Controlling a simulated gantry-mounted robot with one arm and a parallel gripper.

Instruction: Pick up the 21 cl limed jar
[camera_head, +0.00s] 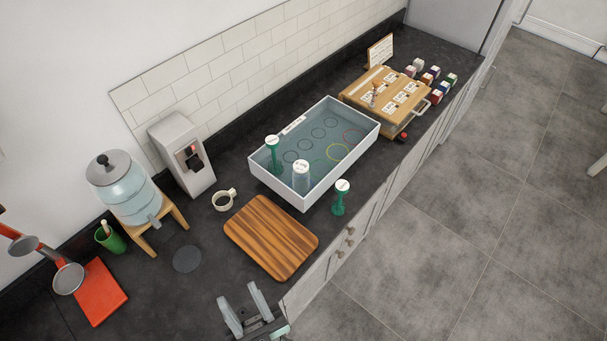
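A white box (371,137) with a blue-grey floor and coloured rings stands on the dark counter. A clear, cloudy glass jar (301,180) with a white, marked top stands upright at its front left. A green, stemmed piece with a white top (273,158) stands at the box's left corner. A similar green piece (340,203) stands on the counter in front of the box. The markings are too small to read, so I cannot tell which is the 21 cl limed jar. My gripper (246,304) is open and empty at the bottom edge, apart from them all.
A striped wooden board (271,237) lies between my gripper and the box. A cream mug (224,200), water dispenser (127,188) and grey machine (181,153) stand left. A wooden rack (360,92) and small coloured boxes (437,91) lie beyond the box.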

